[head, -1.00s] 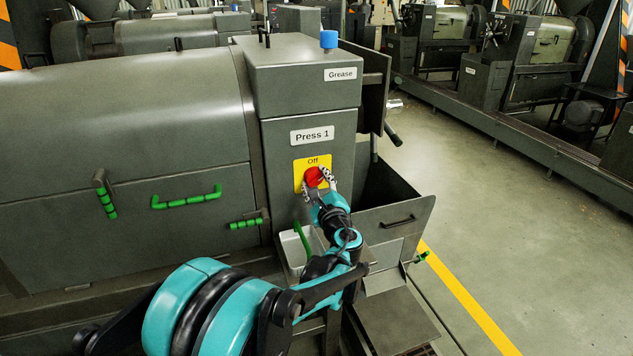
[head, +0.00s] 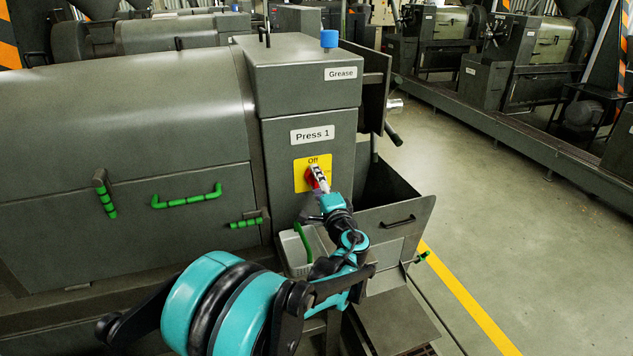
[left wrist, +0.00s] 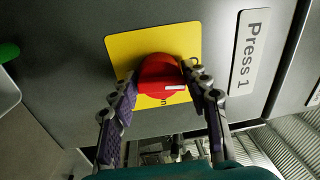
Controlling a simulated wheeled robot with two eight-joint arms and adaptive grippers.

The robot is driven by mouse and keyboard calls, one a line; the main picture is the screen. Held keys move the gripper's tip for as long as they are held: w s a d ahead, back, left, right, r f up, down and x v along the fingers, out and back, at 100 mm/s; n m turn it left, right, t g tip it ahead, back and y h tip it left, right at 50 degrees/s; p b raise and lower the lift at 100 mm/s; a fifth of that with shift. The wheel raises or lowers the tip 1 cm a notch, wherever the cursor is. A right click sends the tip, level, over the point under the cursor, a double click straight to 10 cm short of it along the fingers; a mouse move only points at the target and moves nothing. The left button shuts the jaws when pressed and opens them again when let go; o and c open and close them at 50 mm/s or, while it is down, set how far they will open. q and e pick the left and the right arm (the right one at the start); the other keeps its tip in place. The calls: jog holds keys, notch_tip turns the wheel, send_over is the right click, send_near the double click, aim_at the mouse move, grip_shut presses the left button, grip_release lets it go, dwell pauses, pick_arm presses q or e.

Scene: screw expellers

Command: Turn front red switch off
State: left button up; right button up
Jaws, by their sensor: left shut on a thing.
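The red switch (head: 311,180) is a round knob on a yellow plate (head: 300,172) marked "Off" at its top, on the front of Press 1. My left gripper (head: 319,178) is at the knob, partly covering it. In the left wrist view, the red knob (left wrist: 160,82) sits between my two fingers (left wrist: 160,77), one on each side, and the gripper is shut on it. The knob's white mark lies horizontal in that view, towards the "Press 1" label side. An "n" shows below the knob on the yellow plate (left wrist: 150,45). My right gripper is not in view.
A "Press 1" label (head: 312,134) and a blue cap (head: 329,39) are above the switch. Green handles (head: 187,197) are on the left panel. A grey bin (head: 295,250) hangs below, and an open metal hopper (head: 395,215) stands right. The floor at right is clear.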

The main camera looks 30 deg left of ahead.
pick_arm(q)
jog(key=shift+s+f+n, duration=0.1)
jog(key=shift+f+n, duration=0.05)
jog(key=shift+n, duration=0.55)
jog(key=o, duration=1.1)
jog(key=shift+o, duration=0.2)
jog(key=v, duration=1.2)
